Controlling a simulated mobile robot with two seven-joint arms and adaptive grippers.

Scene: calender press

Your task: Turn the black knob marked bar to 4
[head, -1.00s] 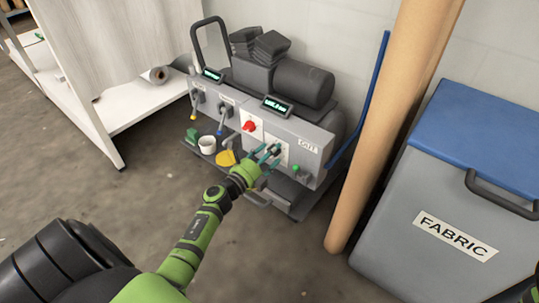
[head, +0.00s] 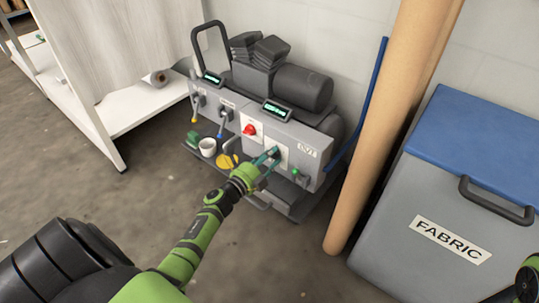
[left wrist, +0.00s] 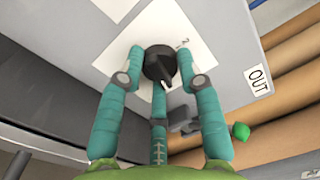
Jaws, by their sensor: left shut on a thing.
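The black knob (left wrist: 157,62) sits on a white plate (left wrist: 190,30) on the grey front of the press. A white pointer mark shows on the knob, and a "2" is printed on the plate beside it. My left gripper (left wrist: 160,70) has its teal fingers closed around the knob; in the head view the left gripper (head: 268,160) reaches the panel and largely hides the knob. The plate's other markings cannot be read. My right gripper is out of view; only a bit of that arm shows at the lower right edge.
A red knob (head: 250,129) is left of the gripper, and a green knob (head: 295,172) is to its right. A cardboard tube (head: 375,130) and the FABRIC bin (head: 440,190) stand on the right.

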